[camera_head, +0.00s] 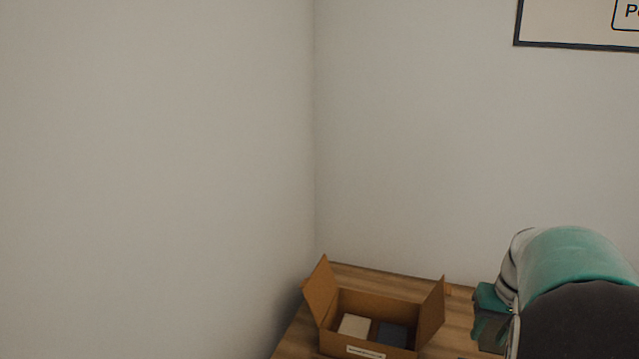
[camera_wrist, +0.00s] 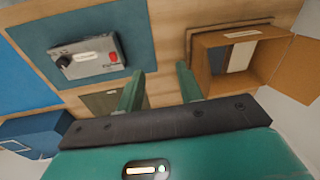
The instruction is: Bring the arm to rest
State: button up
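My gripper (camera_wrist: 160,85) shows in the wrist view as two green fingers standing apart on a dark bar, with nothing between them. It is open above a wooden surface (camera_wrist: 168,30). In the head view my green and dark arm (camera_head: 575,270) fills the lower right, and part of the gripper (camera_head: 490,310) shows at its left, over the wooden top. The arm hides what lies behind it there.
An open cardboard box (camera_head: 370,309) with items inside stands on the wooden top near the wall corner. The wrist view shows a grey device (camera_wrist: 88,57) with a black knob and red switch on a blue mat (camera_wrist: 135,22). A blue box (camera_wrist: 35,132) is at lower left.

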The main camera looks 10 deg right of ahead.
jog(key=s+a+r+n+t, duration=0.1)
jog(key=s+a, duration=0.2)
jog(key=a, duration=0.6)
jog(key=s+a+r+n+t, duration=0.1)
jog(key=s+a, duration=0.3)
jog(key=a, duration=0.6)
jog(key=s+a+r+n+t, duration=0.2)
jog(key=s+a+r+n, duration=0.1)
jog(key=a, duration=0.6)
jog(key=shift+s+a+r+h, duration=0.15)
jog(key=shift+s+h, duration=0.25)
jog(key=shift+s, duration=0.05)
jog(key=shift+d, duration=0.2)
